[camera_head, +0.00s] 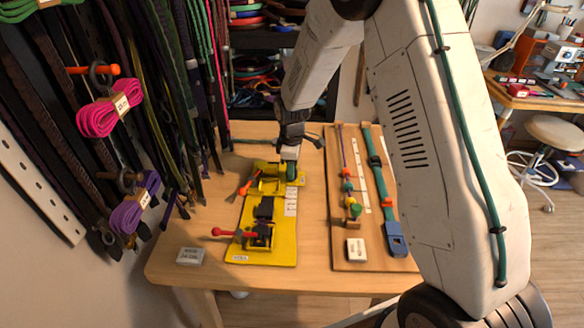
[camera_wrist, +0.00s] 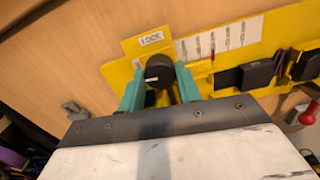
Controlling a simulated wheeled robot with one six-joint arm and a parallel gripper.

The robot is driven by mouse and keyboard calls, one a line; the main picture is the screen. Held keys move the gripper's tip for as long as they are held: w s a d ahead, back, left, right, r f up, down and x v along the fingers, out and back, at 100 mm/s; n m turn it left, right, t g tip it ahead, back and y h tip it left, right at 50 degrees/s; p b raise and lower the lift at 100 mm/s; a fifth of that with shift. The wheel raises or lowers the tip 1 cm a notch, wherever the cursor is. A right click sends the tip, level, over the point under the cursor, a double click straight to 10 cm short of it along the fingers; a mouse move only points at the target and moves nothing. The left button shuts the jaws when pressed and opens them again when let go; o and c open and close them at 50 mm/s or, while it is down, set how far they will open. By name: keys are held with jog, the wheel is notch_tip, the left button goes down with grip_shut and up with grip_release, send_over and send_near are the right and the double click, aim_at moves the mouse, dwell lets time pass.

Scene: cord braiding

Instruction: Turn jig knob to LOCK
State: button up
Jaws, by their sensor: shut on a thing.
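The yellow jig (camera_head: 278,222) lies on the wooden table, and its plate (camera_wrist: 275,28) also shows in the wrist view. A round black knob (camera_wrist: 160,70) sits at one end of the jig, beside a yellow tab with a LOCK label (camera_wrist: 151,38). My gripper (camera_wrist: 160,83) has a teal finger on each side of the knob and is shut on it. A white mark shows on the knob's lower left edge. In the head view my gripper (camera_head: 289,172) is over the far end of the jig and hides the knob.
A board (camera_head: 345,258) with a teal strap lies to the right. Cords and belts hang at the left.

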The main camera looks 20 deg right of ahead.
jog(key=m, duration=0.8)
jog(key=shift+m, duration=0.4)
jog(key=m, duration=0.4)
jog(key=shift+m, duration=2)
jog(key=o, duration=1)
jog(key=shift+c, duration=0.2)
jog(key=shift+r, duration=0.1)
